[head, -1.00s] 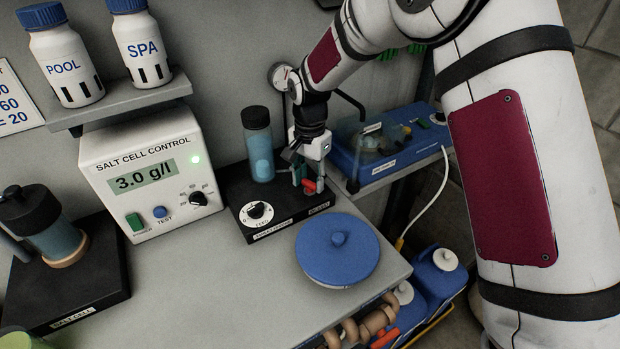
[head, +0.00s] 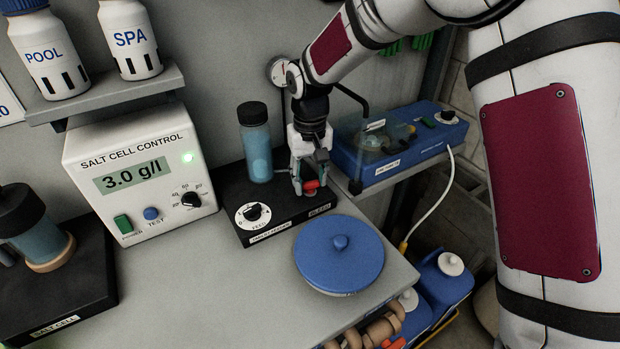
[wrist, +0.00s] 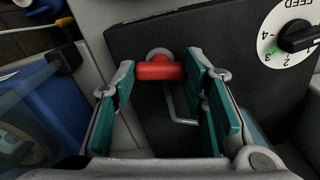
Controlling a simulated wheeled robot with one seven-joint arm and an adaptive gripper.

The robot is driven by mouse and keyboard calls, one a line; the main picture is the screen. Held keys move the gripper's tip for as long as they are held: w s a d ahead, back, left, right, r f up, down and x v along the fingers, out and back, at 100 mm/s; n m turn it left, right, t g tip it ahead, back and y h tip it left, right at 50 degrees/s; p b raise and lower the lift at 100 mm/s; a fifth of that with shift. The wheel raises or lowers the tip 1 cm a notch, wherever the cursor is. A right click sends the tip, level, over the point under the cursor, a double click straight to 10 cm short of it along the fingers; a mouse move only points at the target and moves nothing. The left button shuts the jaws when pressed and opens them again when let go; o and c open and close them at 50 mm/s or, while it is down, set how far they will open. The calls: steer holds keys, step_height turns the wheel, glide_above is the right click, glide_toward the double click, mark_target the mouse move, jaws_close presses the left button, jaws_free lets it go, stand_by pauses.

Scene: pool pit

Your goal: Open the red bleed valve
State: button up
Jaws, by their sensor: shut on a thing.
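The red bleed valve (head: 311,184) is a small red handle at the right end of a black block (head: 238,215), above a label reading BLEED. In the wrist view the red handle (wrist: 160,71) lies crosswise between my fingertips, with a grey round fitting behind it and a thin bent metal tube beside it. My gripper (head: 308,181) reaches down to the valve from above. Its teal-padded fingers, also in the wrist view (wrist: 161,76), are shut on the red handle. The fingers partly hide the valve in the head view.
A FEED dial (head: 253,212) and a blue-filled cylinder (head: 257,150) stand left of my gripper on the block. A blue lid (head: 338,262) lies in front. A blue device (head: 400,150) sits at right, and a pressure gauge (head: 279,71) is behind my wrist.

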steer(key=shift+n, duration=1.2)
steer(key=shift+b, duration=0.3)
steer(key=o, duration=1.2)
steer(key=shift+c, duration=0.2)
step_height(320, 180, up, 12)
